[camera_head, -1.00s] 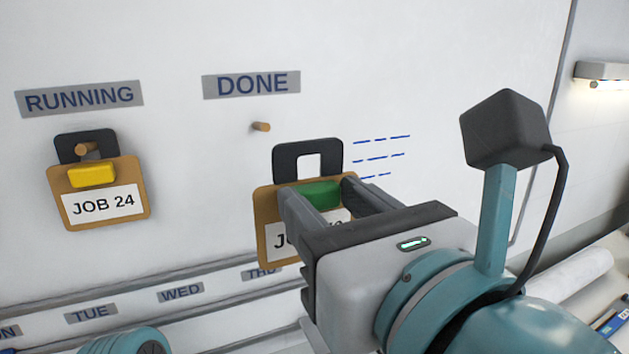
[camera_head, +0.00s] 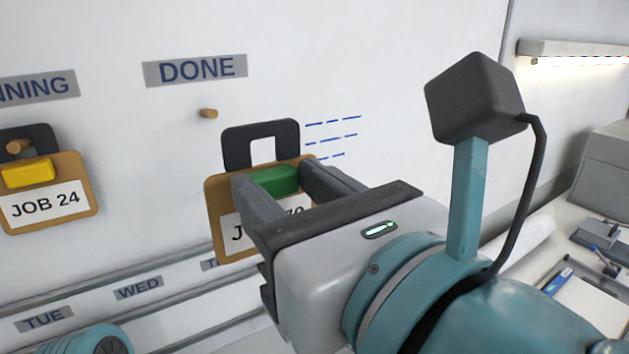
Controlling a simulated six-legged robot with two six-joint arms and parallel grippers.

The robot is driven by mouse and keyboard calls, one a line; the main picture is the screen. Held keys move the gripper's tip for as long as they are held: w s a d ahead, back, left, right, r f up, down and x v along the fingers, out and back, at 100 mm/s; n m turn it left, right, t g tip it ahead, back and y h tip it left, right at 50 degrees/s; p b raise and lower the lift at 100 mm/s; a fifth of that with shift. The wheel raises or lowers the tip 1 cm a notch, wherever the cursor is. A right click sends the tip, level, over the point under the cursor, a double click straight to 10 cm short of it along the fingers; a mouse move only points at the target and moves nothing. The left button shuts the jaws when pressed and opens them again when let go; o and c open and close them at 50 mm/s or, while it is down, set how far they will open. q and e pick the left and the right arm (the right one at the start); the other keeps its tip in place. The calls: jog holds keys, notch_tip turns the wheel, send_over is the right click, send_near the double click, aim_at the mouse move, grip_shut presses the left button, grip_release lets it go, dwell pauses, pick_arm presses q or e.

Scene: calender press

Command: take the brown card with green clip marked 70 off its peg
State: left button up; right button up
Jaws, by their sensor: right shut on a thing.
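The brown card with green clip (camera_head: 221,197) is held in front of the white board, below and right of the DONE peg (camera_head: 209,113). Its black hanger loop is off the peg, and the peg is bare. My right gripper (camera_head: 275,183) is shut on the card at its green clip, one finger on each side. The fingers and gripper body hide much of the label; "70" shows partly. My left gripper is not in view; a teal part at the bottom left is mine.
A brown card with yellow clip, JOB 24 (camera_head: 46,206), hangs on a peg under the RUNNING sign (camera_head: 38,86) at left. Rails with day labels (camera_head: 138,288) run below. At right are a bench with a clipboard (camera_head: 592,305), a white roll and a lamp (camera_head: 575,50).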

dwell(0.3)
jog(key=v, duration=0.3)
jog(key=p+v, duration=0.1)
jog(key=shift+s+d+r, duration=0.15)
jog(key=shift+s+r, duration=0.05)
jog(key=shift+r, duration=0.2)
dwell(0.3)
jog(key=v, duration=0.6)
dwell(0.7)
